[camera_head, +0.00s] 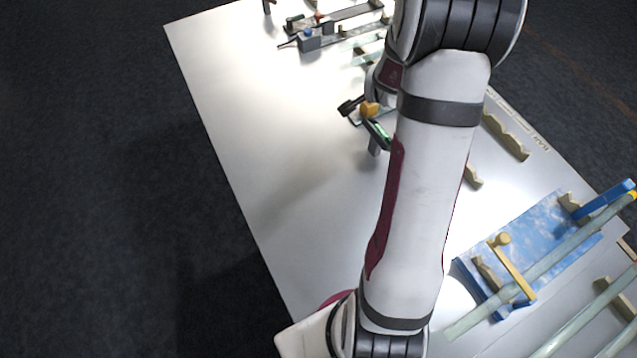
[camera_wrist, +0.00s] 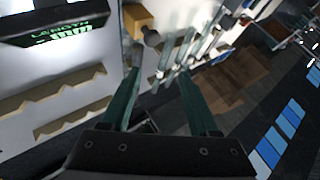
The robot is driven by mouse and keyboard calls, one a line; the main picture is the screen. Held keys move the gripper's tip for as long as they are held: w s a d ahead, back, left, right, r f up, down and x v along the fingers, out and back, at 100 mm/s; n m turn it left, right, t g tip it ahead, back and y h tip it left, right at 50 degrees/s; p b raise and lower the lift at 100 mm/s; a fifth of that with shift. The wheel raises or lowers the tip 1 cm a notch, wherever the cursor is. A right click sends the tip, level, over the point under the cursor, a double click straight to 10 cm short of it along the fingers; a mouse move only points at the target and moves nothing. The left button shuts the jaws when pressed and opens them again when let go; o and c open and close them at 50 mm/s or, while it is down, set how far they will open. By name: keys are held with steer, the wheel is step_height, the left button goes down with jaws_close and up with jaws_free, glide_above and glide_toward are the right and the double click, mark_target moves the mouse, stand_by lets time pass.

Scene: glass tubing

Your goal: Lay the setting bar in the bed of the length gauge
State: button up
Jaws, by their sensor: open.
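The length gauge shows its dark readout (camera_wrist: 68,30) with green "LENGTH" lettering at the upper left of the wrist view. In the head view a green-lit display (camera_head: 380,130) shows just left of my arm, beside an orange block (camera_head: 370,108). That block appears tan in the wrist view (camera_wrist: 138,18), with a dark knob beside it. My gripper (camera_wrist: 158,74) is open, its two teal fingers apart with nothing visibly held between them. A grey rounded piece (camera_wrist: 137,52) lies near the left fingertip. I cannot pick out the setting bar or the gauge's bed with certainty. My arm hides the gripper in the head view.
Tan notched racks (camera_head: 506,136) stand on the white table (camera_head: 240,120). A blue fixture (camera_head: 545,245) with a yellow lever and a glass tube is at right. Another device (camera_head: 312,38) is at the back. Several pale green tubes (camera_wrist: 180,55) lie beyond my fingers. The table's left side is clear.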

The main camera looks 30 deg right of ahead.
steer(key=s+a+r+n+g+y, duration=0.1)
steer(key=s+a+r+n+y, duration=0.15)
steer(key=a, duration=0.45)
steer(key=s+a+r+n+g+y, duration=0.1)
steer(key=s+a+r+n, duration=0.15)
steer(key=a, duration=0.45)
steer(key=s+a+r+n+y, duration=0.1)
steer(key=s+a+n+y, duration=0.15)
steer(key=a, duration=0.55)
steer(key=s+a+r+n+g, duration=0.1)
steer(key=s+a+g, duration=0.1)
steer(key=s, duration=0.4)
steer(key=s+a+n+g+y, duration=0.1)
steer(key=s+a+n, duration=0.1)
steer(key=s+a, duration=0.3)
steer(key=s+a+r+n+g+y, duration=0.1)
steer(key=s+a, duration=0.3)
steer(key=s, duration=0.5)
steer(key=shift+r+n+g, duration=0.3)
steer(key=shift+n+g, duration=0.45)
steer(key=shift+g, duration=0.05)
